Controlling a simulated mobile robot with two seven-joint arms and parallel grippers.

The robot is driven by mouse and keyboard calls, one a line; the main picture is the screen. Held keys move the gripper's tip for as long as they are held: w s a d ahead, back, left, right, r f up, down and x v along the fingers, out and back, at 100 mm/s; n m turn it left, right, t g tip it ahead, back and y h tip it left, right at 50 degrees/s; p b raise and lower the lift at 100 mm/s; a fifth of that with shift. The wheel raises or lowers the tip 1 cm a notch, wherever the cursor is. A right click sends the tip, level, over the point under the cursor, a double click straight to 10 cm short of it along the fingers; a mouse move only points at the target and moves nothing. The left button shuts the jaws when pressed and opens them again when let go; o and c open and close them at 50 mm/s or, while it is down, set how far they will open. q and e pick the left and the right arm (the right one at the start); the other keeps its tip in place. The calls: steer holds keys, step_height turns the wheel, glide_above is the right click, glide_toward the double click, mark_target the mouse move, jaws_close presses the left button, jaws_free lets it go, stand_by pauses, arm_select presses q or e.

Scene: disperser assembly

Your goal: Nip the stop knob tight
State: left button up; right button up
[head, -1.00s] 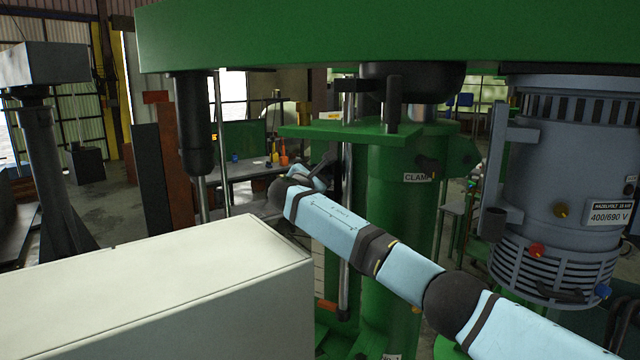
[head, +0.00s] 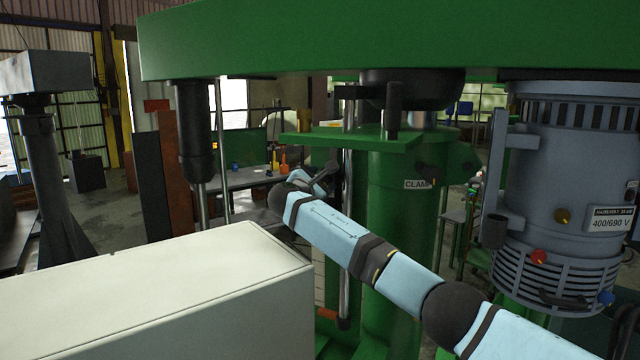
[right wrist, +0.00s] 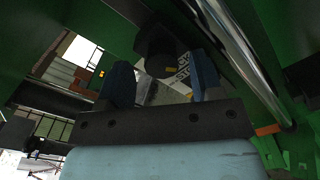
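The stop knob (right wrist: 158,48) is a dark, blocky knob in the right wrist view, in front of a pale plate lettered "STOP" (right wrist: 184,66). My right gripper (right wrist: 160,66) has its two blue fingers apart, one on each side of the knob in the picture. I cannot tell whether either finger touches it. In the head view my right arm reaches in from the lower right, and its gripper (head: 326,174) is small and partly hidden beside the green column. The knob cannot be made out there. My left gripper is not in view.
The green column (head: 395,235) with a "CLAMP" label and a shiny rod (head: 345,205) stand close to my right arm. A green beam (head: 390,38) crosses above. A pale box (head: 160,290) fills the lower left, and a grey motor (head: 565,190) stands at right.

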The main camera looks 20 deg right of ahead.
steer(key=shift+s+a+f, duration=0.1)
steer(key=shift+s+a, duration=0.1)
steer(key=b+v, duration=0.3)
steer(key=v, duration=1)
steer(key=shift+s, duration=0.15)
steer(key=shift+a, duration=0.1)
